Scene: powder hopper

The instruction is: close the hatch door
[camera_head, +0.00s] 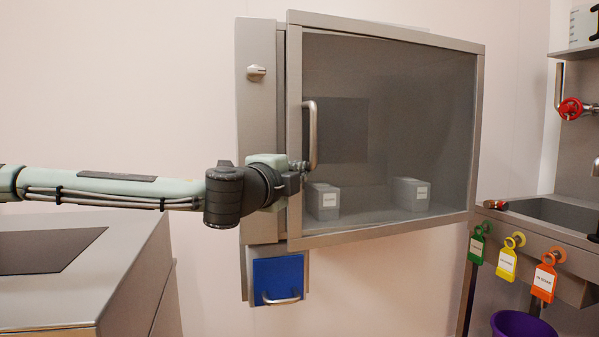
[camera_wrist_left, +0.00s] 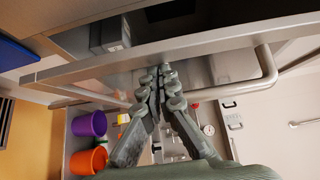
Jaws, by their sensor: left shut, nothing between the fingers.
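The hatch door (camera_head: 390,110) is a see-through pane in a grey metal frame on the wall cabinet. Its upright bar handle (camera_head: 313,130) is on its left side; it also shows in the wrist view (camera_wrist_left: 268,68). A narrow strip shows between the door's left edge and the cabinet's side panel (camera_head: 257,120); I cannot tell how wide the gap is. My left gripper (camera_head: 302,166) is beside the handle's lower end. In the wrist view its fingers (camera_wrist_left: 166,72) are together and empty, close to the door frame (camera_wrist_left: 215,40); contact is unclear. My right gripper is not in view.
Two labelled grey boxes (camera_head: 323,201) (camera_head: 410,194) stand inside the cabinet. A blue flap (camera_head: 278,278) with a handle hangs below. A sink bench (camera_head: 560,235) with coloured tags is at right, a purple bucket (camera_head: 522,325) beneath. A metal counter (camera_head: 120,275) is at left.

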